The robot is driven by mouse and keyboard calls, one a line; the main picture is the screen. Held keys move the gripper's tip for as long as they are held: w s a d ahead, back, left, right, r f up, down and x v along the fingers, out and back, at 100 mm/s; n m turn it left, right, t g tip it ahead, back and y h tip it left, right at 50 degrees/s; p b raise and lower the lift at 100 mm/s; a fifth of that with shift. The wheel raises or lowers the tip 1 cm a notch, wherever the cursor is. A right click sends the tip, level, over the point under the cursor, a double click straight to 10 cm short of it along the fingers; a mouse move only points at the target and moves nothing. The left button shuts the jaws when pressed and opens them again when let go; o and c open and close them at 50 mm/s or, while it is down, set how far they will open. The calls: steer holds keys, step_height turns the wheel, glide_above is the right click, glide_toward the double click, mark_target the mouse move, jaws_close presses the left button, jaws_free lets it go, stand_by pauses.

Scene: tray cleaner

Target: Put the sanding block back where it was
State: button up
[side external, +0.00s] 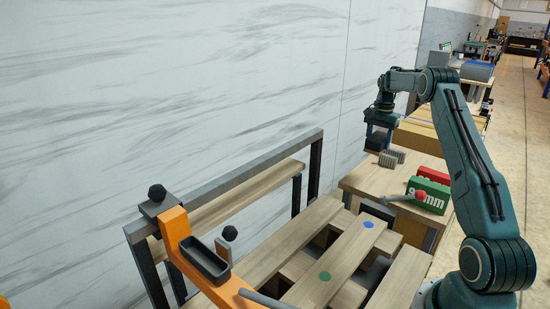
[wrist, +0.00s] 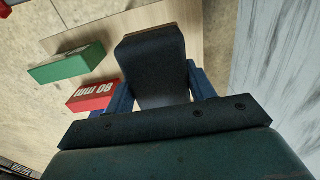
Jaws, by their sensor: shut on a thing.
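The sanding block is a dark, nearly black block (wrist: 150,55) between the two blue fingers of my gripper (wrist: 158,88) in the wrist view. My gripper is shut on it. In the side external view my gripper (side external: 380,121) is above the back part of the wooden side table (side external: 365,180), with the dark block (side external: 376,143) at its fingers. The block's underside is hidden, and I cannot tell whether it touches the table.
Grey ridged pieces (side external: 388,159) are close to my gripper. Wooden slats with blue (side external: 368,224) and green dots, and an orange bracket (side external: 185,238) with a black tray (side external: 208,262), stand in front.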

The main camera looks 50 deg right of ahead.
steer(key=shift+f, duration=7.15)
steer(key=shift+f, duration=0.15)
steer(key=o, duration=1)
step_height(320, 180, up, 12)
steer(key=shift+r, duration=0.15)
